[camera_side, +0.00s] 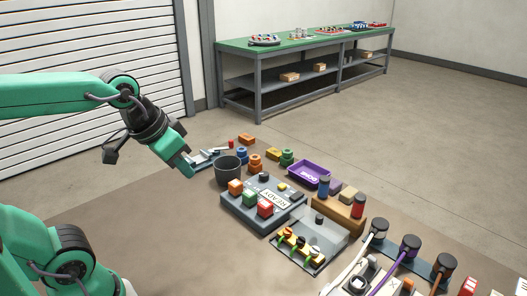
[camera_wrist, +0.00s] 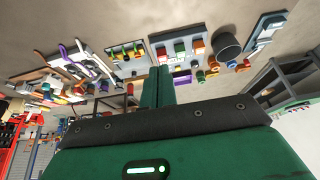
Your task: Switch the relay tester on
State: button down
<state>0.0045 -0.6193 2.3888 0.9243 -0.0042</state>
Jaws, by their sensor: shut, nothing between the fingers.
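No thing in view is legibly marked as the relay tester, so I cannot tell for certain which it is. A grey box (camera_side: 238,212) carries orange, green and red blocks or buttons, a black knob and a "READY" plate (camera_side: 273,200). It also shows in the wrist view (camera_wrist: 196,32). A flat panel (camera_side: 318,262) with several small coloured parts and a clear sheet lies in front of it. A small grey-blue unit (camera_side: 207,158) lies behind the dark cup. My gripper (camera_side: 188,172) is shut and empty, left of the cup; its fingers show in the wrist view (camera_wrist: 157,86).
The dark cup (camera_side: 228,171) stands close right of my gripper. A purple tray (camera_side: 309,174), a wooden block holder (camera_side: 338,213) and a strip with several cable plugs (camera_side: 415,262) lie to the right. Floor at the left is clear. A green-topped bench (camera_side: 300,44) stands behind.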

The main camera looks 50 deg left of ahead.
jog(key=s, duration=0.1)
jog(key=s+f, duration=0.1)
jog(key=shift+s+f, duration=0.25)
jog(key=shift+s, duration=0.15)
jog(key=w+d+f+t, duration=0.1)
jog(key=w+f, duration=0.2)
jog(key=w, duration=0.6)
jog(key=w+f+t, duration=0.1)
jog(key=w+f, duration=0.2)
jog(key=w, duration=0.7)
jog(key=w+d+f+t, duration=0.1)
jog(key=w+f, duration=0.2)
jog(key=w, duration=0.6)
jog(key=shift+w+d+t, duration=0.2)
jog(key=shift+d+t, duration=0.1)
jog(key=shift+t, duration=0.1)
jog(key=shift+w+f, duration=0.1)
jog(key=shift+w, duration=0.05)
